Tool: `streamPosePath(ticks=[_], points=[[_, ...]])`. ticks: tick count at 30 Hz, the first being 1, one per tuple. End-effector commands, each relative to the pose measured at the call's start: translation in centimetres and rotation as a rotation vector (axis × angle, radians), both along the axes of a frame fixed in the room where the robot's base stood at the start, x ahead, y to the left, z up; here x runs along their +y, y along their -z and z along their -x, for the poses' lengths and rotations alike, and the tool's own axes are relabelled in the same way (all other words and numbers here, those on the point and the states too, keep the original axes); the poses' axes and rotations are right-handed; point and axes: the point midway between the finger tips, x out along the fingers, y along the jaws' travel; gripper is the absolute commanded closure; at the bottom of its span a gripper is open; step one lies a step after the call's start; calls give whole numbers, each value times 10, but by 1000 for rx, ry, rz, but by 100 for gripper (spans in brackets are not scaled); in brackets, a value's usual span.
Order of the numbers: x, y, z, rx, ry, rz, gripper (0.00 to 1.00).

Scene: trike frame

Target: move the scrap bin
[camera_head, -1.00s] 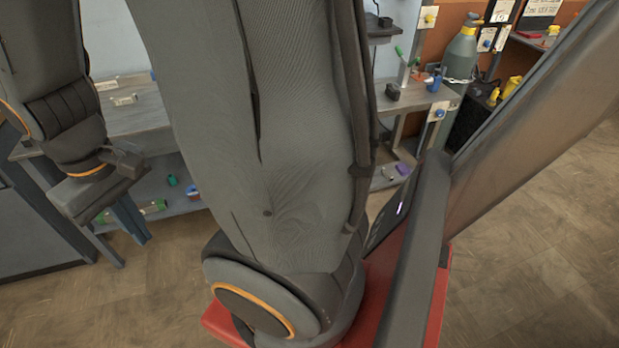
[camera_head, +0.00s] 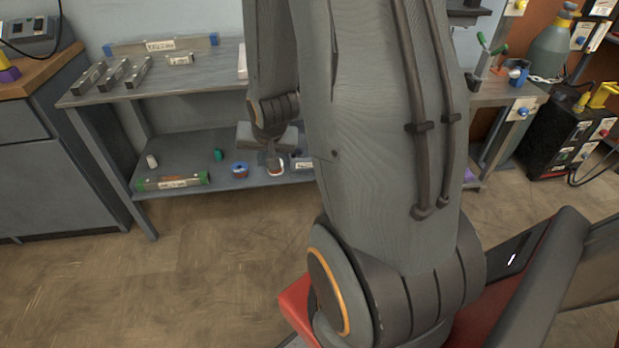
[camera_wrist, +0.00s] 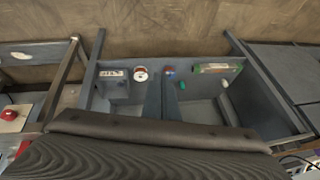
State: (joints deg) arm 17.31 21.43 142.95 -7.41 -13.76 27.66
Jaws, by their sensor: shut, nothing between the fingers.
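I cannot make out a scrap bin in either view now. My gripper (camera_head: 273,152) is in the middle of the head view, partly behind my own arm. It hangs in front of the lower shelf of the grey workbench (camera_head: 205,82), is shut and holds nothing. My arm hides part of the bench and whatever is behind it.
The lower shelf (camera_head: 225,180) holds a green-ended tube (camera_head: 172,182), a blue roll (camera_head: 240,169) and a small green cylinder (camera_head: 218,155). A grey cabinet (camera_head: 50,180) stands left, a black machine (camera_head: 570,130) right. Floor (camera_head: 190,260) in front is clear.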

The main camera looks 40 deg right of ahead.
Motion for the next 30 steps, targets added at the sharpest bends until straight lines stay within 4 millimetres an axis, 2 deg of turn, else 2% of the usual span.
streamPosePath(ticks=[1, 3, 9, 15, 20, 24, 30], points=[[-15, 31, -12, -43, 54, -14, 100], [-33, 56, -27, -116, 124, -36, 100], [-85, 122, -58, -336, 315, -116, 100], [-131, 183, -73, -565, 488, -223, 100], [-165, 226, -73, -757, 615, -325, 100], [-191, 261, -63, -931, 713, -422, 100], [-215, 294, -42, -1145, 810, -549, 100]])
